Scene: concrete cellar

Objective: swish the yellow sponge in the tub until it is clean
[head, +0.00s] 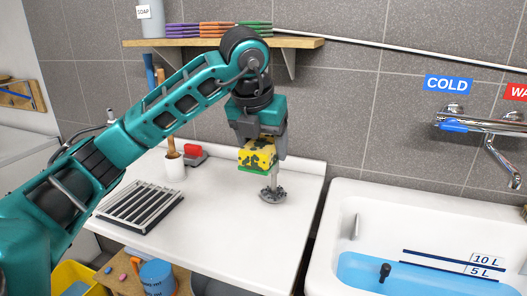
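The yellow sponge (258,152) has dark dirt patches on it and a green layer underneath. My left gripper (262,146) is shut on it and holds it above the white counter (225,240). The tub (335,230) is white, stands at the right and holds blue water (360,268). Lines marked 10 L and 5 L show on its inside wall. The sponge is outside the tub, to its left. My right gripper is not in view.
A small grey object with an upright stem and dark-speckled base (272,196) stands under the sponge. The tap (480,124) overhangs the tub; a shelf (300,43) is above.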

